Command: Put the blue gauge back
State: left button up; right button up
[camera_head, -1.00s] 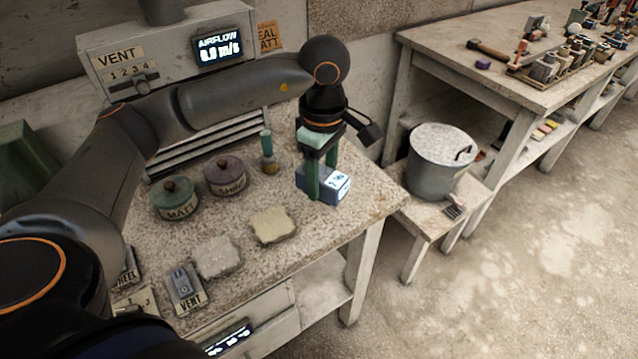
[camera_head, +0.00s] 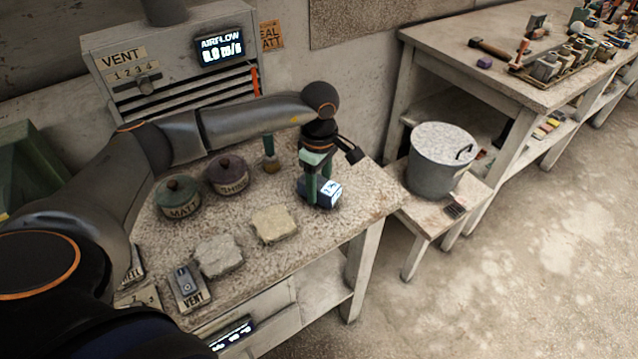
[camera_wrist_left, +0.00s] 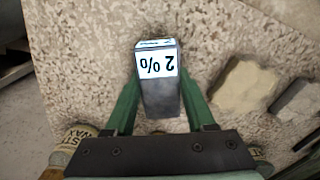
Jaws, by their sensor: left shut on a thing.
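The blue gauge (camera_head: 328,192) is a small box with a lit white display, near the right end of the speckled bench top. My left gripper (camera_head: 318,200) is over it from above, with its green fingers down on either side of the box. In the left wrist view the gauge (camera_wrist_left: 158,85) sits between the two fingers (camera_wrist_left: 160,100), its display reading "2 %" upside down. The gripper is shut on the gauge. I cannot tell whether the gauge touches the bench. My right gripper is not in view.
Two lidded pots, matt (camera_head: 178,198) and a purple one (camera_head: 228,174), stand left of the gauge. A brush (camera_head: 269,155) stands behind it. A lidded bucket (camera_head: 440,160) stands on a low stool at right.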

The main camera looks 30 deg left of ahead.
aim_at(319, 183)
pick_arm(q)
jog(key=shift+f, duration=0.15)
jog(key=o, duration=1.3)
notch_tip(319, 183, up, 12)
jog(key=shift+r+b, duration=0.2)
jog(key=shift+b, duration=0.15)
